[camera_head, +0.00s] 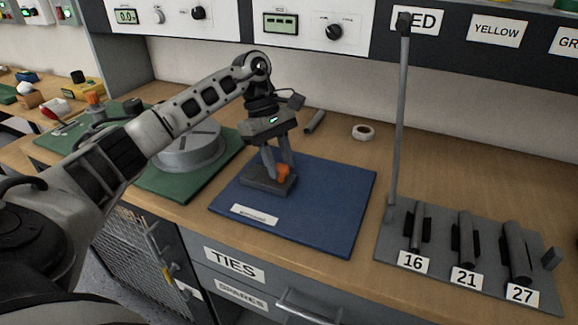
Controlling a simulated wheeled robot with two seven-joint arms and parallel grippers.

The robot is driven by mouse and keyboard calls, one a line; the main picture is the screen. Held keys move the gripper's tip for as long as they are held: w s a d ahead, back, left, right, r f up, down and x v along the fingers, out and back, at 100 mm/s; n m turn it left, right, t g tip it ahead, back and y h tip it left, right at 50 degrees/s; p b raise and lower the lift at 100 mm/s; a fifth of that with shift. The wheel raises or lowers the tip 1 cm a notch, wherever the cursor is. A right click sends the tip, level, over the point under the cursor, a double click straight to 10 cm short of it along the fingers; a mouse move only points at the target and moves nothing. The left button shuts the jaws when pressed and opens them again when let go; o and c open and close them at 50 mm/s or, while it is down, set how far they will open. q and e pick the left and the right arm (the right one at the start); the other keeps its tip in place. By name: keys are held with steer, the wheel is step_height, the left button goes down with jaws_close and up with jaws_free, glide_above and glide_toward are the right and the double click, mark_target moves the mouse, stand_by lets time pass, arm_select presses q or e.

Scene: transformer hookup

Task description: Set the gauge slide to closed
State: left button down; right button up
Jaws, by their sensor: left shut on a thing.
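My left gripper (277,160) reaches down over the blue mat (335,200). Its fingers are shut on a small orange piece (284,173) that stands on a dark grey block (262,187). The block lies on the mat, behind a white label (255,214) too small to read. I cannot tell for certain that the orange piece is the gauge slide, as no readable name marks it. The fingers partly hide the orange piece and the block. My right gripper is out of view.
At the right a grey board (392,240) holds several dark rods over labels 16, 21 and 27, with a tall post (400,120) at its left. A green mat (165,185) with a round grey turntable (190,150) lies left. A white ring (363,132) lies behind.

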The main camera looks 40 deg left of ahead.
arm_select(q)
steer(key=c, duration=1.1)
jaws_free()
steer(key=shift+a, duration=0.35)
steer(key=shift+o, duration=0.2)
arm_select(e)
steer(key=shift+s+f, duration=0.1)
arm_select(q)
steer(key=shift+d, duration=0.1)
steer(key=shift+a+r, duration=0.2)
steer(key=shift+r, duration=0.35)
steer(key=s+p+v, duration=0.1)
steer(key=p+v, duration=0.1)
steer(key=v, duration=1.3)
steer(key=shift+w, duration=0.4)
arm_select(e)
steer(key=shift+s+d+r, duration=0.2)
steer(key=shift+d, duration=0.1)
arm_select(q)
steer(key=shift+d, duration=0.1)
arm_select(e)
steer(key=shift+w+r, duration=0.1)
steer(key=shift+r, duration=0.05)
